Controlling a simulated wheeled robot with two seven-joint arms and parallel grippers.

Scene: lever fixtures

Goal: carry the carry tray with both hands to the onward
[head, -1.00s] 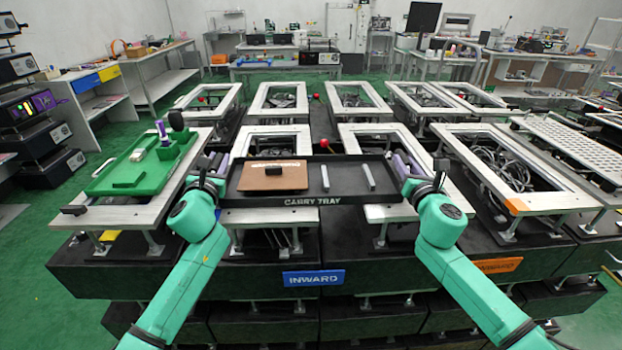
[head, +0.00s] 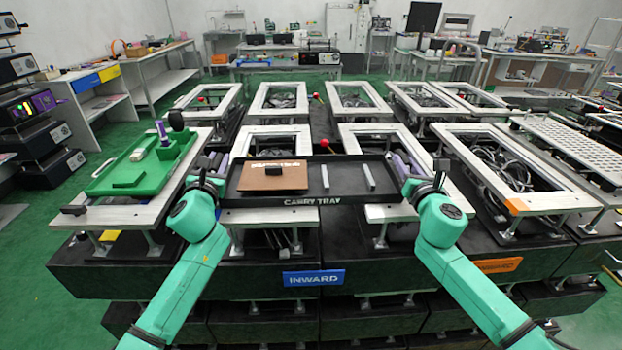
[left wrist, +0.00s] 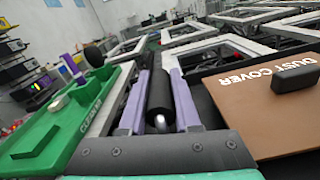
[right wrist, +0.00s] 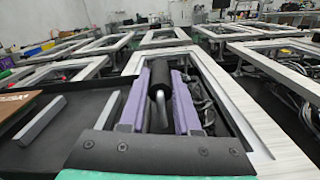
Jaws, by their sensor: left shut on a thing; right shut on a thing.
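The black carry tray (head: 347,182) is level in front of me in the head view, above the gap between two middle frames. A brown dust cover (head: 258,180) with a black knob lies in its left part. Two grey bars (head: 325,177) (head: 370,177) lie in its right part. My left gripper (head: 221,170) is shut on the black handle (left wrist: 160,97) at the tray's left end. My right gripper (head: 405,168) is shut on the handle (right wrist: 159,82) at its right end. An orange sign (head: 500,265) at lower right is partly hidden by my right arm.
A blue INWARD sign (head: 313,278) is on the black bench front. A green fixture (head: 130,182) with a purple peg stands on the left frame. Open grey frames (head: 505,195) with cables inside fill the bench to the right and behind. A red ball (head: 324,144) stands behind the tray.

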